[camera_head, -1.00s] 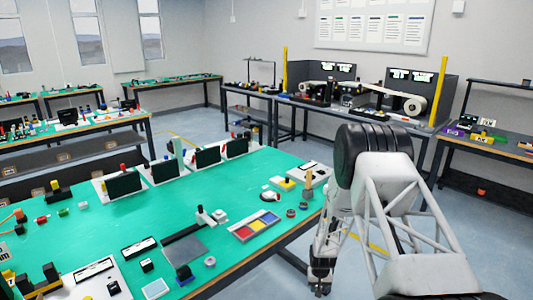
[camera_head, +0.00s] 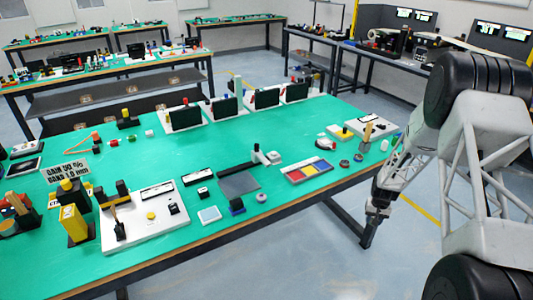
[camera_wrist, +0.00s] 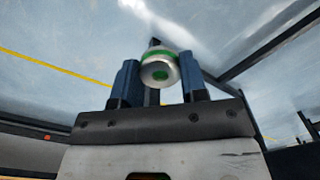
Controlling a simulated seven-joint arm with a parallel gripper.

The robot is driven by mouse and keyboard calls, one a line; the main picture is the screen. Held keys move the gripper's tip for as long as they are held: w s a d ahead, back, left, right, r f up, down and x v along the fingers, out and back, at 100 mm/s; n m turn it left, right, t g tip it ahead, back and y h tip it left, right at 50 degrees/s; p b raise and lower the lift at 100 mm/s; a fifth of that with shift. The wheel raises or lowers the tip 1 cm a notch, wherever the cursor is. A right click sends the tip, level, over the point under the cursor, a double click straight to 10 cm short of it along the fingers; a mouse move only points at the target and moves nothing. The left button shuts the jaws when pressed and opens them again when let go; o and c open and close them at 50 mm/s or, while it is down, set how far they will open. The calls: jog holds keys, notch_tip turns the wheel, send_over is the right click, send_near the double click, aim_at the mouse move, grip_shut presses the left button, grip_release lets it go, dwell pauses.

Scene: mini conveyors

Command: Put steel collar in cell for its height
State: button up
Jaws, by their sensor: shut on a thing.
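In the head view, my gripper (camera_head: 371,232) hangs pointing down just off the right front edge of the green table; the collar is too small to make out there. A white tray with red, yellow and blue cells (camera_head: 307,169) lies on the table, left of my gripper. I cannot tell which cell matches the collar's height.
Small round pieces (camera_head: 344,163) lie right of the tray. A grey plate (camera_head: 239,184) and a grey ring (camera_head: 262,197) lie left of it. Dark screens (camera_head: 226,107) stand behind. A sign (camera_head: 66,172) stands at far left. The table between has free room.

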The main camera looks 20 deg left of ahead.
jog(key=shift+n, duration=0.7)
jog(key=w+a+r, duration=0.3)
jog(key=a+r, duration=0.2)
jog(key=r, duration=0.2)
jog(key=w+a+r, duration=0.3)
jog(key=a+r, duration=0.2)
jog(key=r, duration=0.3)
jog(key=w+a+r, duration=0.3)
jog(key=a+r, duration=0.2)
jog(key=r, duration=0.3)
jog(key=shift+w, duration=0.3)
jog(key=w+a+r+n, duration=0.2)
jog(key=a, duration=0.6)
jog(key=w+a+r+n, duration=0.1)
jog(key=w+a+n, duration=0.2)
jog(key=a, duration=0.5)
jog(key=r+n, duration=0.1)
jog(key=n, duration=0.5)
send_over(267, 152)
jog(key=shift+a, duration=0.1)
jog(key=shift+f, duration=0.1)
jog(key=shift+f, duration=3.05)
jog(key=shift+f, duration=1.9)
